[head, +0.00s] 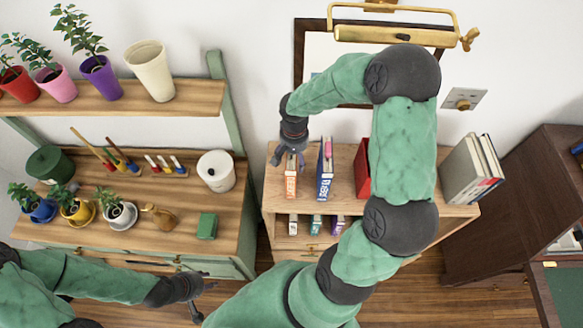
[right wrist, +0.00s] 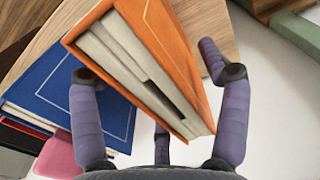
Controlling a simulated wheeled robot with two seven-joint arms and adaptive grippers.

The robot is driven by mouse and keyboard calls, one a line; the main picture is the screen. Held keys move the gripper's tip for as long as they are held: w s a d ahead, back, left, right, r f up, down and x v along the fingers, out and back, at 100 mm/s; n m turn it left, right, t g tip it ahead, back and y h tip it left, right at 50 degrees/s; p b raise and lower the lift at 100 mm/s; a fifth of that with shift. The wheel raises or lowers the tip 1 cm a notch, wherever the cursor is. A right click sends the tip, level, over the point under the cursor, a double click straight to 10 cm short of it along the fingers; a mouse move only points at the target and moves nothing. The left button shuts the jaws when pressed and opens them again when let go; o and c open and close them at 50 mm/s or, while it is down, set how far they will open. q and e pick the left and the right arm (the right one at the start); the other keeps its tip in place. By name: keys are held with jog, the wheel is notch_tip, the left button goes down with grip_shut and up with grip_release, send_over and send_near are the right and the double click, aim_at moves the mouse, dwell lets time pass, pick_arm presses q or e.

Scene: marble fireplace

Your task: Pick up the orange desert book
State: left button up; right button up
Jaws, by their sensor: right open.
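The orange desert book (head: 291,180) stands upright at the left end of the wooden shelf top. In the right wrist view the orange book (right wrist: 160,35) shows its orange cover and pale page edges, between my spread purple fingers. My right gripper (head: 290,158) is just above and behind the book, open, with fingers on both sides of it; I cannot tell whether any finger touches it. My left gripper (head: 202,298) is low at the left, empty, with its fingers apart, away from the book.
A blue book (head: 325,172) stands close right of the orange one, and a red book (head: 362,168) is partly behind my right arm. Grey books (head: 467,168) stand at the shelf's right end. A workbench (head: 165,225) with pots and a white canister (head: 216,170) is at left.

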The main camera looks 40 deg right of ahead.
jog(key=c, duration=1.3)
grip_shut()
jog(key=shift+r, duration=0.15)
